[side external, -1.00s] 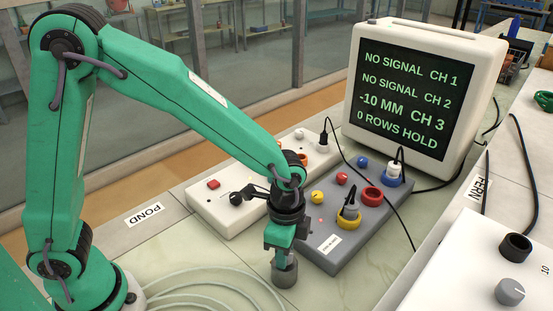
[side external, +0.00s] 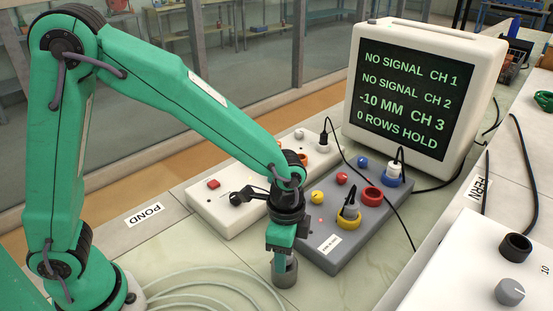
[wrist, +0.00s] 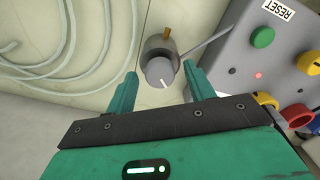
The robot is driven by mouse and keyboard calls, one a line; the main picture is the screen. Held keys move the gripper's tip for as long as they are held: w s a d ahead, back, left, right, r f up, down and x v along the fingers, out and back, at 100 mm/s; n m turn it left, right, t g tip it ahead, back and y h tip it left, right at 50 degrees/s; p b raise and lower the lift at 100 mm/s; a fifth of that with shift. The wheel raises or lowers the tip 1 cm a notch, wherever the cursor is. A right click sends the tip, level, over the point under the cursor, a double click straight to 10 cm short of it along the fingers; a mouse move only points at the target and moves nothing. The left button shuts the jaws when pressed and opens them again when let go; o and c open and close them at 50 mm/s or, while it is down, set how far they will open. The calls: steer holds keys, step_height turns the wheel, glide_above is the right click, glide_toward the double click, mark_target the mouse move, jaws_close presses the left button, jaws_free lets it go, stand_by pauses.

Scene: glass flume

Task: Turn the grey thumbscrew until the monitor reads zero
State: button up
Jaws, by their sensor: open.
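The grey thumbscrew (wrist: 160,72) has a white line on its top and sits on a short dark grey cylinder, which shows low in the side view (side external: 287,275). My gripper (wrist: 159,78) is open, with one green finger on each side of the thumbscrew and a gap visible at both sides. In the side view my gripper (side external: 281,250) points down over the thumbscrew and hides part of it. The monitor (side external: 405,95) reads NO SIGNAL for CH 1 and CH 2, -10 MM for CH 3, and 0 ROWS HOLD.
A grey box (side external: 325,256) with coloured buttons and sockets stands close right of my gripper. A white box (side external: 215,208) lies behind. Pale tubing (side external: 200,290) coils on the bench at left. Another white box (side external: 460,265) with a grey knob (side external: 510,291) is at right.

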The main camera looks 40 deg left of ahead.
steer(key=shift+r, duration=3.85)
steer(key=shift+r, duration=0.1)
steer(key=shift+a+r, duration=0.1)
steer(key=shift+a, duration=0.1)
steer(key=s+a+r+n+t, duration=0.2)
steer(key=s+a+r+n, duration=0.2)
steer(key=a, duration=0.5)
steer(key=s+a+r+n+t, duration=0.3)
steer(key=s+a+r+n, duration=0.2)
steer(key=s+a+n, duration=0.2)
steer(key=shift+a+r+n+t, duration=0.15)
steer(key=shift+a+n+t, duration=0.25)
steer(key=shift+a, duration=0.9)
